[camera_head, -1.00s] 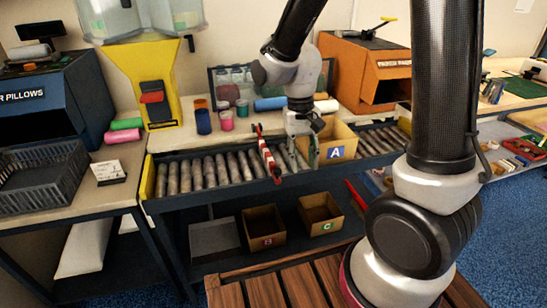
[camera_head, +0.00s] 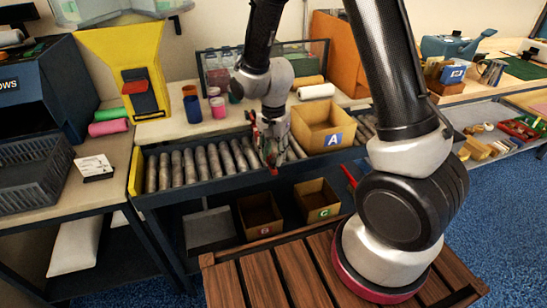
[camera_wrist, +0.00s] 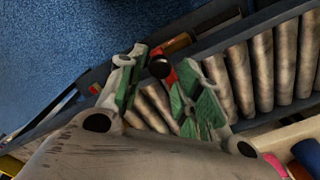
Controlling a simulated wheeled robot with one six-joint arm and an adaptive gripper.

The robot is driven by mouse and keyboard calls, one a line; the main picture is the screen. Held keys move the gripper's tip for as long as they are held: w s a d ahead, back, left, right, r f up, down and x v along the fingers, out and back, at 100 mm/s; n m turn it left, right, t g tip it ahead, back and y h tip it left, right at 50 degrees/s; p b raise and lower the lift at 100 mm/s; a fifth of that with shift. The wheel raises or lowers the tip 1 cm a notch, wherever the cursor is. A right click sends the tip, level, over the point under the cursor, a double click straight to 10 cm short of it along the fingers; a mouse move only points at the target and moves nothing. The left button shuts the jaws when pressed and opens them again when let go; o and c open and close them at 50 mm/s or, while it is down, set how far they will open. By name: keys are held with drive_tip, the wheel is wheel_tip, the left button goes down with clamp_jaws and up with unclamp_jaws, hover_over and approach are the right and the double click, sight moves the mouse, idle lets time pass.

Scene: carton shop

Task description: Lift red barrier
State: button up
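The red barrier (camera_head: 274,171) is a red-and-white bar over the front edge of the roller conveyor (camera_head: 200,165). My gripper hides most of it in the head view. In the wrist view a red part of it with a dark round end (camera_wrist: 168,74) shows between the fingers, closer to the right finger. My gripper (camera_head: 266,150) is down at the barrier. In the wrist view its green-padded fingers (camera_wrist: 160,95) stand apart, one on each side of the red part. I cannot tell whether either pad touches it.
A carton marked A (camera_head: 312,118) stands on the conveyor just right of my gripper. Two small cartons (camera_head: 260,218) (camera_head: 318,200) sit on the shelf below. Cups (camera_head: 217,105) and rolls stand on the bench behind. A dark crate (camera_head: 40,178) is at the left.

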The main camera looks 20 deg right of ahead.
drive_tip(key=shift+f, duration=1.05)
clamp_jaws()
drive_tip(key=shift+r, duration=0.15)
